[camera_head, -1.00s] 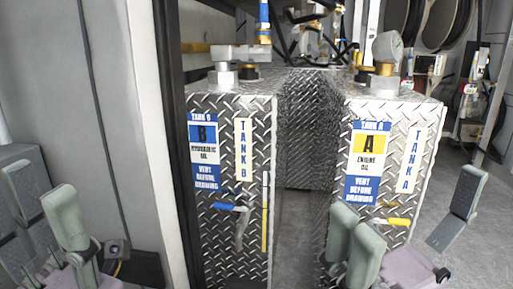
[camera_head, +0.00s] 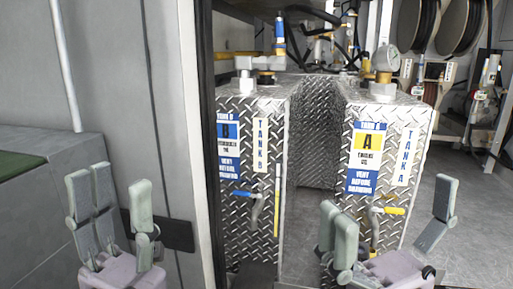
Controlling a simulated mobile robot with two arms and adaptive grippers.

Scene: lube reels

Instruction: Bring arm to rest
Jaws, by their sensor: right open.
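My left gripper (camera_head: 122,207) is at the lower left, its grey-green fingers upright with a gap between them and nothing held. It is in front of the pale wall panel, left of the tanks. My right gripper (camera_head: 398,222) is at the lower right, fingers spread wide and empty, in front of the lower part of tank A (camera_head: 404,133). Its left fingers overlap the gap between the tanks in the picture. Tank B (camera_head: 262,205), with a blue valve handle (camera_head: 247,194), stands between the grippers. Tank A's yellow valve handle (camera_head: 393,211) shows between the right gripper's fingers.
A dark door frame (camera_head: 205,140) stands left of tank B. A grey block with a green top (camera_head: 22,163) is at the far left. A gauge (camera_head: 387,58) sits atop tank A. Hose reels (camera_head: 456,28) hang at the back right. Grey floor is clear at right.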

